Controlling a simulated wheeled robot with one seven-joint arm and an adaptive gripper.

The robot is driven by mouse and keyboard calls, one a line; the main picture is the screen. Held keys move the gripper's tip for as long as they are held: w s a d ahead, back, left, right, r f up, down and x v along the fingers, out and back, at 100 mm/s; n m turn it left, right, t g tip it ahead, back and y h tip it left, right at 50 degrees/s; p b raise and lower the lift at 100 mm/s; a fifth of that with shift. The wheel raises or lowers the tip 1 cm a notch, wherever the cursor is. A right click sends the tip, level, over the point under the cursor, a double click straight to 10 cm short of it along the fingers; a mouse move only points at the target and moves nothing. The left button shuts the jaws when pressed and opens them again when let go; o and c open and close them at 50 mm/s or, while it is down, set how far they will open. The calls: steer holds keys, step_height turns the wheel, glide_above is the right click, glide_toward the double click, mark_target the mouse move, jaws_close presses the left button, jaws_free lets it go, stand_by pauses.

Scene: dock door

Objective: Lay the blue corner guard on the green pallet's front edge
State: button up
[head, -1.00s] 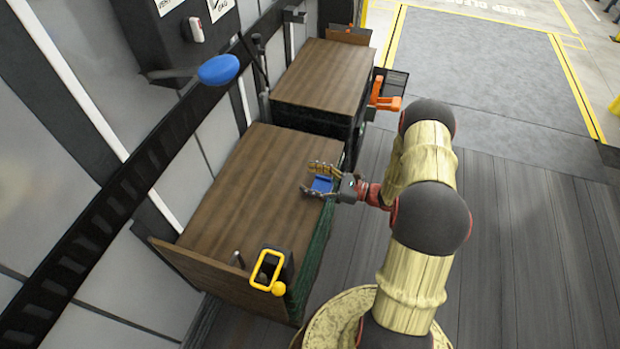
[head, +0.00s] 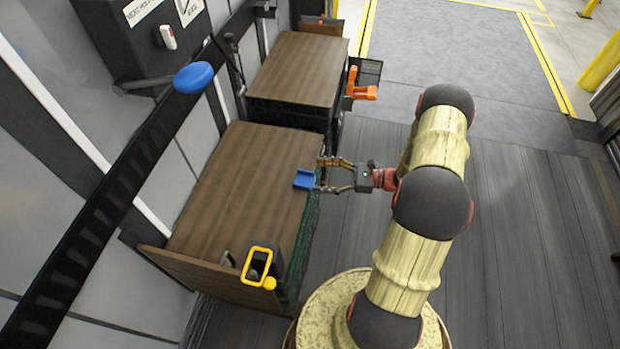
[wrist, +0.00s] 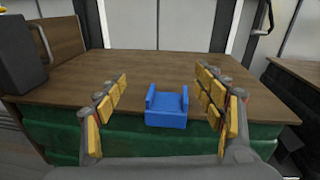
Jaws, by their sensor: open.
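The blue corner guard (head: 304,179) rests on the front edge of the wooden-topped load on the near pallet. In the wrist view the corner guard (wrist: 167,106) sits upright between my spread fingers, with clear gaps on both sides. My gripper (head: 325,176) is open just off the front edge, its fingertips close to the guard. It also shows in the wrist view (wrist: 163,100). The green pallet side (wrist: 75,137) shows below the brown top (head: 235,185). Whether the guard's underside touches the edge all along is hidden.
A yellow-framed scanner-like item (head: 259,267) stands at the near corner of the top. A blue disc (head: 194,77) juts from the wall. The floor (head: 510,230) to the right is clear.

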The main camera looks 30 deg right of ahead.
steer(key=s+a+r+n+g+h, duration=0.25)
steer(key=a+r+n+g, duration=0.25)
steer(key=a+r+n, duration=0.3)
steer(key=s+a+r+n+g+h, duration=0.1)
steer(key=s+a+r+n+g, duration=0.2)
steer(key=a+r+n+g, duration=0.5)
steer(key=s+a+r+n+t+h, duration=0.2)
steer(key=s+r+n+t+h, duration=0.5)
steer(key=s+r, duration=0.6)
steer(key=shift+s+a+r+n+h, duration=0.15)
steer(key=shift+s+r+n+h, duration=0.2)
steer(key=shift+r+n+h, duration=1.45)
steer(key=shift+r+m+y, duration=0.35)
steer(key=shift+r+m, duration=0.15)
steer(key=shift+m, duration=0.2)
steer(key=shift+a, duration=0.1)
